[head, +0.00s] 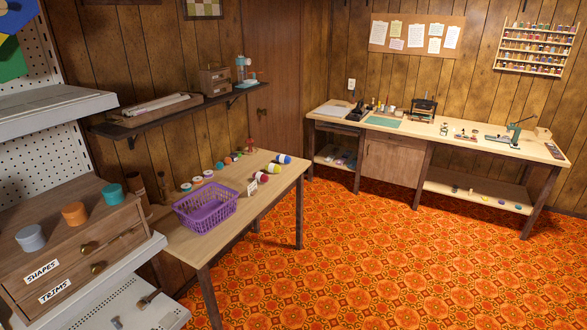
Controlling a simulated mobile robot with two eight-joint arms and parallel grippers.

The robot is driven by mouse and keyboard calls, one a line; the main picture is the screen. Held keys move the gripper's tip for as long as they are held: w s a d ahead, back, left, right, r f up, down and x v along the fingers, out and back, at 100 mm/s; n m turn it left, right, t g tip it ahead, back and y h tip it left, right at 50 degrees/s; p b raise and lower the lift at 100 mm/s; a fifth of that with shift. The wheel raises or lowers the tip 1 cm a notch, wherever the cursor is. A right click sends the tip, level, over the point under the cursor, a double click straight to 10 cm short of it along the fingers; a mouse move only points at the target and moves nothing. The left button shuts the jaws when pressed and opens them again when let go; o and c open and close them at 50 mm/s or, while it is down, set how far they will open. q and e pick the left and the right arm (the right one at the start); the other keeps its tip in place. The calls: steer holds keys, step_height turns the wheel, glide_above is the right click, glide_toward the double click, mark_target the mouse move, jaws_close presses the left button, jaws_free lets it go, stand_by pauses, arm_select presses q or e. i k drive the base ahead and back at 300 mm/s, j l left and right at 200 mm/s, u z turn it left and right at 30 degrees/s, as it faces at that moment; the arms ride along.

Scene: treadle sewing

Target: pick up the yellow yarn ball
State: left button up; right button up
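A small wooden table (271,197) stands left of centre against the paneled wall. A yellow item with a white band (273,169) lies near its right edge, between a blue-and-white one (283,159) and a red-and-white one (261,178). The yellow one is the only clearly yellow yarn-like thing on the table; it is too small to tell whether it is a ball or a banded roll. Neither of my grippers is in view.
A purple basket (206,207) fills the table's front left, with a small white card (252,188) near the red item. Several small balls sit in a row along the back. A drawer cabinet (75,235) stands left; a long workbench (450,146) lines the far wall. The orange patterned floor (400,265) is clear.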

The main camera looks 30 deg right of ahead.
mark_target(270, 168)
steer(key=z, duration=1)
steer(key=i+l+u, duration=0.1)
steer(key=u, duration=0.4)
steer(key=i+l+u, duration=0.2)
steer(key=u, duration=0.3)
steer(key=i+l+u, duration=0.15)
steer(key=l, duration=0.15)
steer(key=i+l+u, duration=0.2)
steer(key=l, duration=0.15)
steer(key=i+l+u, duration=0.15)
steer(key=l, duration=0.15)
steer(key=i+l+u, duration=0.15)
steer(key=l, duration=0.4)
steer(key=i+l+u, duration=0.1)
steer(key=l, duration=0.4)
steer(key=i+l, duration=0.1)
steer(key=l, duration=0.35)
steer(key=i+l, duration=0.1)
steer(key=l, duration=0.35)
steer(key=i+l, duration=0.1)
steer(key=l, duration=0.4)
steer(key=i+l, duration=0.1)
steer(key=l, duration=0.35)
steer(key=i+l, duration=0.1)
steer(key=l, duration=0.35)
steer(key=i+l+u, duration=0.1)
steer(key=l, duration=0.35)
